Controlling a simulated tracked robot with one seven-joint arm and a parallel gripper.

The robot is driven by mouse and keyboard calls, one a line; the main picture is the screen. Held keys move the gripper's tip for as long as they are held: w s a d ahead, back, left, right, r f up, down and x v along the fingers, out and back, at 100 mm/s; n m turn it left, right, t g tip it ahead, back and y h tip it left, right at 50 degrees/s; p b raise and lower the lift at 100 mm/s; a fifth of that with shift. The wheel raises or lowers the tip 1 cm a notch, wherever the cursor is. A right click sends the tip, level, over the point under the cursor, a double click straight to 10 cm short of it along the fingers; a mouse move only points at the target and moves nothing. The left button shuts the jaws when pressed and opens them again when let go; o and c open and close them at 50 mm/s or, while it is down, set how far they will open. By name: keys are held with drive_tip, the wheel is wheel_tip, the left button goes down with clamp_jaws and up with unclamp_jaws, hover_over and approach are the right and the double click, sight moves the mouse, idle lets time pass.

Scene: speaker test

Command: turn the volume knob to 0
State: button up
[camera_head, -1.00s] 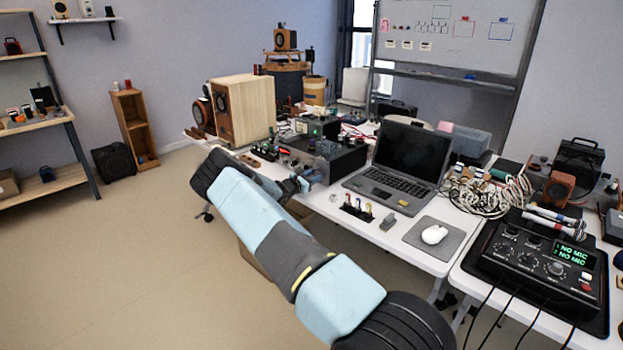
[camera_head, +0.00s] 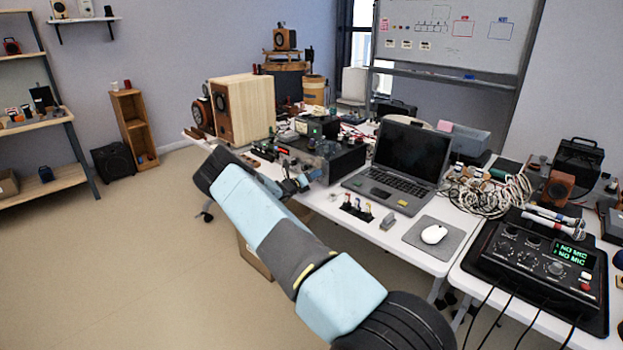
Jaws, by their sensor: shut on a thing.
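The black amplifier (camera_head: 348,160) sits on the white table, left of the laptop, with small lights and controls on its front.
An open laptop (camera_head: 408,160) stands right of the amplifier. Small coloured plugs (camera_head: 357,208) and a mouse (camera_head: 434,234) lie in front. A wooden speaker (camera_head: 243,110) stands behind to the left. A mixer (camera_head: 540,262) is at right.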

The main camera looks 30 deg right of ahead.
drive_tip(key=n, duration=0.4)
drive_tip(key=shift+s+d, duration=0.15)
drive_tip(key=shift+d, duration=0.05)
drive_tip(key=shift+a+n, duration=0.1)
drive_tip(key=shift+n, duration=1.1)
drive_tip(key=o, duration=1.1)
drive_tip(key=shift+w+a, duration=0.1)
drive_tip(key=shift+w, duration=0.1)
drive_tip(key=shift+c, duration=0.2)
drive_tip(key=shift+s+a, duration=0.1)
drive_tip(key=shift+a, duration=0.55)
drive_tip(key=v, duration=1.2)
drive_tip(key=shift+a, duration=0.2)
